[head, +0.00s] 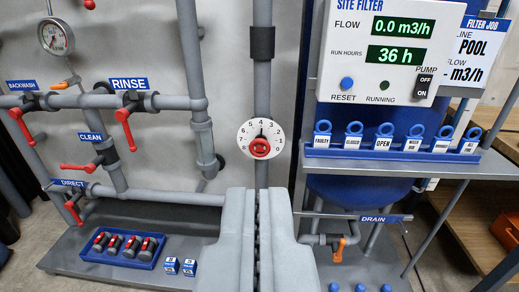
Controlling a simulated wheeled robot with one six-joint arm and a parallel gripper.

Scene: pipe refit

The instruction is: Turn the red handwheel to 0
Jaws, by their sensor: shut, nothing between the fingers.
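The red handwheel (260,148) sits at the middle of a round white dial (246,137) on the vertical grey pipe. A small dark pointer above the wheel appears to point straight up, near 4. My gripper (262,192) is in the lower middle of the view, below the dial. Its two grey fingers are together with only a thin dark seam between them, and they are empty. The handwheel is fully in view, and the fingers appear apart from it.
At left are pipes with red lever valves, including RINSE (126,116). A blue tray (122,261) holds several dark parts with red bands. At right are the control panel (388,50) and a shelf with blue tags (384,141). An orange DRAIN valve (339,249) is below.

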